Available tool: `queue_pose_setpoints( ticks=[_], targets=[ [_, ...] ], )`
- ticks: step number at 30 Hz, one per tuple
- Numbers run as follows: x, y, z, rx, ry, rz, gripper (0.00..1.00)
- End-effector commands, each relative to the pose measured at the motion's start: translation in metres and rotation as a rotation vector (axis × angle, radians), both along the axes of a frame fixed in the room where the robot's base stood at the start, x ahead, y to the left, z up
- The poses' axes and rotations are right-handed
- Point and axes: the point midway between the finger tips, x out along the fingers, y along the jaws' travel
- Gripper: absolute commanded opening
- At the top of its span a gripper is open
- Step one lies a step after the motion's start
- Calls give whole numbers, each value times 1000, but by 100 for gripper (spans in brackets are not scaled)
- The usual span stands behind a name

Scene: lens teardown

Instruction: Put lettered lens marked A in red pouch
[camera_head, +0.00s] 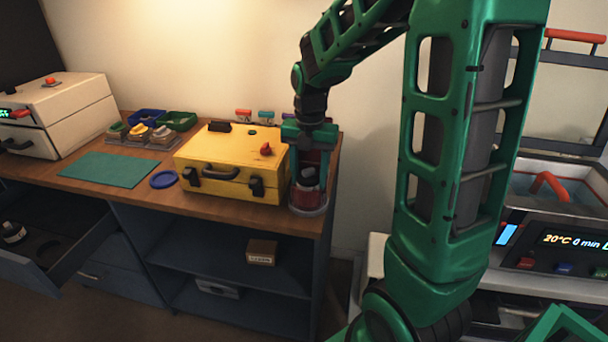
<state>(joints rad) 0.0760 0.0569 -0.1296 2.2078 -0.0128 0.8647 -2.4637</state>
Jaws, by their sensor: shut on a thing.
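My green gripper (309,148) points down at the right end of the wooden worktop, beside the yellow case. A small dark lens-like piece with a pale band (309,179) shows just below it, and the gripper appears shut on it. A red, upright holder with a clear round base (308,209) stands at the same spot. I cannot tell whether the piece is inside it or in front of it. No letter is readable on the piece. A similar dark piece with a pale band (13,232) lies in the open drawer at the left. I cannot make out a red pouch for certain.
The yellow case (228,160) is closed, close left of my gripper. Small red, teal and blue items (265,115) stand behind it. A teal mat (107,170) lies bare at the left. A blue ring (163,179) lies near the front edge. The drawer (72,252) sticks out.

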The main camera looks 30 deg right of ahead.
Motion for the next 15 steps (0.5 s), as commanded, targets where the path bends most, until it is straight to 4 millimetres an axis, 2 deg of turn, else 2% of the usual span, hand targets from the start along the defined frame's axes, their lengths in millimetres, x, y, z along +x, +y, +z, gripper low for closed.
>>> queue_pose_setpoints(
  ticks=[15],
  targets=[
    [0,0,-10,0,-1,0,27]
  ],
)
